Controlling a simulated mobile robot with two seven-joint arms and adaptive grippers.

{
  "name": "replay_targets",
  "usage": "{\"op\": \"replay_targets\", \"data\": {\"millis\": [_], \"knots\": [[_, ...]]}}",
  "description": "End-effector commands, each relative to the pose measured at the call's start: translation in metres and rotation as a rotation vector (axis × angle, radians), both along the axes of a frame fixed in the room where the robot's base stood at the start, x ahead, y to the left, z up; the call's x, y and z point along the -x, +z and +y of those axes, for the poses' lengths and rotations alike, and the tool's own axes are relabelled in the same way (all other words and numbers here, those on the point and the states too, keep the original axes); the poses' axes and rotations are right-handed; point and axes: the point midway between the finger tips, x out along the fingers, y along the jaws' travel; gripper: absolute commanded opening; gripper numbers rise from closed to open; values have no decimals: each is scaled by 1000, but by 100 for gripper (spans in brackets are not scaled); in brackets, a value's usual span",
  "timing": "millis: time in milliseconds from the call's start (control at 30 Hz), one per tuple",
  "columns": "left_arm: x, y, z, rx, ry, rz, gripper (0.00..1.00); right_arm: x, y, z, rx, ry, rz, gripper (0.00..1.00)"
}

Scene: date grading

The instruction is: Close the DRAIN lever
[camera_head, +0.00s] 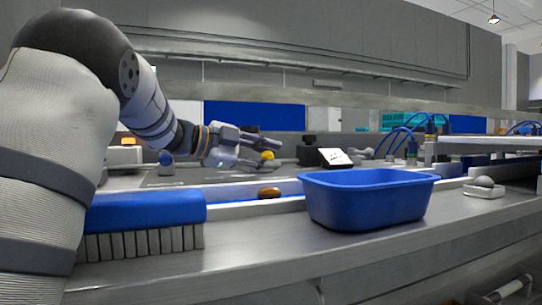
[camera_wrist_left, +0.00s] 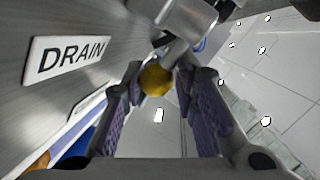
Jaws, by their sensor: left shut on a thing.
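The DRAIN lever ends in a yellow knob (camera_head: 267,155); the knob also shows in the left wrist view (camera_wrist_left: 156,80). A white plate reading DRAIN (camera_wrist_left: 68,57) is on the grey metal face left of it in the wrist view. My left gripper (camera_head: 262,152) reaches in from the left, above the sunken channel. It is shut on the yellow knob, which lies between its two purple-padded fingers near their tips. Much of the lever's shaft is hidden by the gripper. My right gripper is not in view.
A blue tub (camera_head: 370,203) stands on the metal counter's front. A blue brush (camera_head: 147,211) lies at the left, near my left arm. A brown date (camera_head: 269,192) is left of the tub. Blue hoses (camera_head: 397,137) rise at the right back.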

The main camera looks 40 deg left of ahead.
Motion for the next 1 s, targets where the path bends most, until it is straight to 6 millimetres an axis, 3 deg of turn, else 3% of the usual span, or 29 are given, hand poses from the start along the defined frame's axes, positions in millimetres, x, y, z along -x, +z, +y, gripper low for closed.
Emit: {"op": "replay_targets", "data": {"millis": [567,600,633,900,1000], "knots": [[1,-5,2,3,-24,11,0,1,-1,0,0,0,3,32],[1,-5,2,3,-24,11,31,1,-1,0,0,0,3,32],[1,-5,2,2,-24,11,36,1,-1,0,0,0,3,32],[1,-3,2,1,-26,6,36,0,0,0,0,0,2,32],[0,7,2,-2,-26,2,36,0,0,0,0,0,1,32]]}}
